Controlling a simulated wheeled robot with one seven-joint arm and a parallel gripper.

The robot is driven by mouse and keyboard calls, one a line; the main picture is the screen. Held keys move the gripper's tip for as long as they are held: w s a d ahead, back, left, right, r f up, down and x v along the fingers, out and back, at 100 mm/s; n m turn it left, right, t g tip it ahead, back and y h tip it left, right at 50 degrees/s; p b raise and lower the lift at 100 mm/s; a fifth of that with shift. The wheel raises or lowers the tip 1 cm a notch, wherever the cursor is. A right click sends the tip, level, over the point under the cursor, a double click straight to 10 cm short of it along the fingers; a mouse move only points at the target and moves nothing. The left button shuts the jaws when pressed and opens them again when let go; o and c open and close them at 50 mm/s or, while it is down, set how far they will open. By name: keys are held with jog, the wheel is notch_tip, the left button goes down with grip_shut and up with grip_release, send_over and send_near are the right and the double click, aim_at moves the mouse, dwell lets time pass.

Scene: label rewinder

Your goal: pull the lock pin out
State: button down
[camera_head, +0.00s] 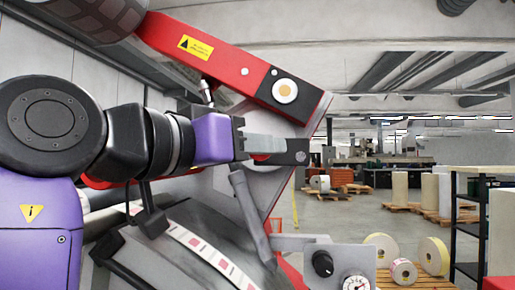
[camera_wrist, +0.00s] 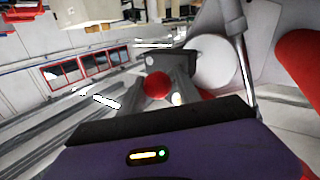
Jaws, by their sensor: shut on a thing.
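The lock pin shows as a round red knob (camera_wrist: 157,85) between my gripper's two grey fingers (camera_wrist: 159,76) in the wrist view. In the head view, only a thin red part of the knob (camera_head: 261,157) shows at the lower edge of my gripper (camera_head: 264,146). My gripper is shut on the knob. A dark grey block (camera_head: 292,152) with a round mark lies just beyond the fingertips. It also shows in the wrist view (camera_wrist: 177,58). The pin's shaft is hidden, so I cannot tell how deep it sits.
A red machine arm (camera_head: 225,62) with a yellow warning label slopes above my gripper. A grey lever (camera_head: 250,215) stands below it. A label strip (camera_head: 205,250) runs over the machine at the bottom. A gauge (camera_head: 355,283) and black knob (camera_head: 323,263) are at lower right.

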jog(key=shift+s+d+b, duration=0.2)
jog(key=shift+s+b, duration=0.3)
jog(key=shift+s, duration=1.2)
jog(key=c, duration=1)
grip_release()
jog(key=shift+d, duration=0.1)
jog(key=b+v, duration=0.2)
jog(key=v, duration=0.6)
jog(key=shift+b, duration=0.35)
jog(key=shift+r, duration=0.1)
